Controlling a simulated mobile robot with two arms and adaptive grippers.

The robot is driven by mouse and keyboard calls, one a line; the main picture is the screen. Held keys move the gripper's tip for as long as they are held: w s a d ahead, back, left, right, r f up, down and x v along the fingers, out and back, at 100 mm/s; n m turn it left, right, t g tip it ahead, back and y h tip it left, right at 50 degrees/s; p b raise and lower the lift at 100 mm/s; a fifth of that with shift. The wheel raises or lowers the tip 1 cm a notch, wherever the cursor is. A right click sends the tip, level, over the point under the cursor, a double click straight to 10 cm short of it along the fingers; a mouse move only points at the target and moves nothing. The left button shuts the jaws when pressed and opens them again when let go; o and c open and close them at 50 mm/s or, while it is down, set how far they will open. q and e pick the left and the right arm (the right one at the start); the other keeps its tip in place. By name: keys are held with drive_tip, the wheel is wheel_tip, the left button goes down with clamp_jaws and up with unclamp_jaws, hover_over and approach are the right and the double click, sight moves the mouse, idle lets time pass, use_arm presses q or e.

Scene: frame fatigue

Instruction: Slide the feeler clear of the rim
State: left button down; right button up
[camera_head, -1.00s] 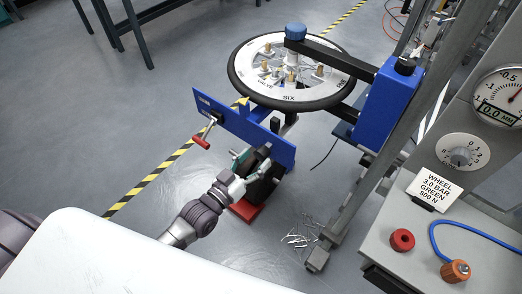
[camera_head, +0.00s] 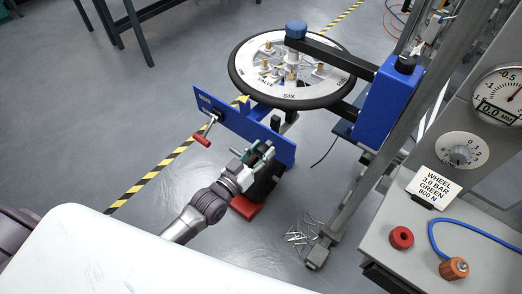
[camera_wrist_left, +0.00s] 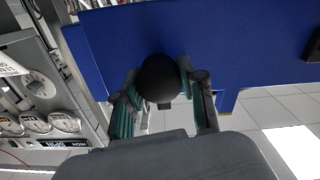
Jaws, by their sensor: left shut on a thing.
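The wheel (camera_head: 290,97) lies flat in the stand, its black tyre around a white ring marked SIX. A long blue plate (camera_head: 222,115) stands below its near side. A small yellow tip (camera_head: 242,99) shows at the plate's upper edge close to the tyre; I cannot tell whether it touches. I cannot pick out the feeler for certain. My left gripper (camera_head: 262,154) is at the plate's right part. In the left wrist view its green-padded fingers (camera_wrist_left: 158,103) are shut on a round black knob (camera_wrist_left: 160,77) in front of the blue plate. My right gripper is not in view.
A red-handled clamp screw (camera_head: 202,139) projects from the plate's left part. A blue column (camera_head: 385,105) and grey post stand right of the wheel. Thin metal pieces (camera_head: 300,232) lie on the floor.

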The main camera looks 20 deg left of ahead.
use_arm(q)
drive_tip(key=shift+p+v, duration=0.8)
drive_tip(key=shift+v, duration=1.4)
drive_tip(key=shift+f, duration=0.15)
drive_tip(key=c, duration=1)
unclamp_jaws()
drive_tip(key=o, duration=0.3)
drive_tip(key=shift+s, duration=0.1)
drive_tip(key=shift+o, duration=0.2)
drive_tip(key=shift+s+a, duration=0.1)
drive_tip(key=shift+s, duration=0.1)
drive_tip(key=v, duration=1.1)
drive_tip(key=shift+s+r, duration=0.2)
drive_tip(key=shift+s, duration=0.05)
